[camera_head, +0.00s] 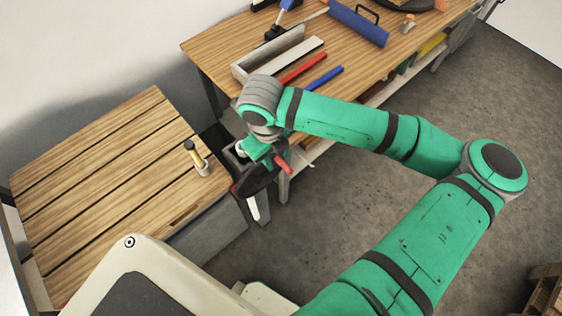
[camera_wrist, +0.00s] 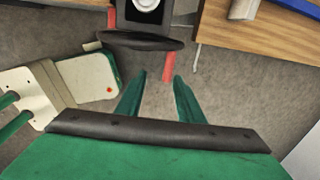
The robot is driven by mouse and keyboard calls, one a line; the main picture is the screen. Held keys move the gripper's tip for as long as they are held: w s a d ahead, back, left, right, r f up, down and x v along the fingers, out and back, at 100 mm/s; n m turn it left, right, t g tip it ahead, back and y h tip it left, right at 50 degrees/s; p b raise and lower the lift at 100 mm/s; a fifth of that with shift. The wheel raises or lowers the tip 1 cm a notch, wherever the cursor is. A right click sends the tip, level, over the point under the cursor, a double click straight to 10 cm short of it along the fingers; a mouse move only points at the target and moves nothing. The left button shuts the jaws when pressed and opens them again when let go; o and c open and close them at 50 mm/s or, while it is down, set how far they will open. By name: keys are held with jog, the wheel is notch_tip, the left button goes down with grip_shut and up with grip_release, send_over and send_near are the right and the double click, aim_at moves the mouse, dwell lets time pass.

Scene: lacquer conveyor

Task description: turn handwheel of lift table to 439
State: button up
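The lift table (camera_head: 95,165) has a slatted wooden top and stands at the left in the head view. Its black handwheel (camera_head: 255,182) is beside the table's right corner, partly covered by my arm. In the wrist view the handwheel (camera_wrist: 140,40) shows nearly edge-on, with a dark housing and a pale round face (camera_wrist: 146,4) behind it. A red handle (camera_wrist: 168,66) sticks out from the wheel toward my gripper. My gripper (camera_wrist: 160,82) is open, its two green fingers apart. The handle's end is just ahead of the gap between the fingertips. No readable number shows.
Grey floor is open at the right.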

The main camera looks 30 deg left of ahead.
jog(key=r, duration=0.1)
jog(key=s+r, duration=0.1)
jog(key=r, duration=0.3)
jog(key=shift+s+a, duration=0.2)
jog(key=shift+a, duration=0.05)
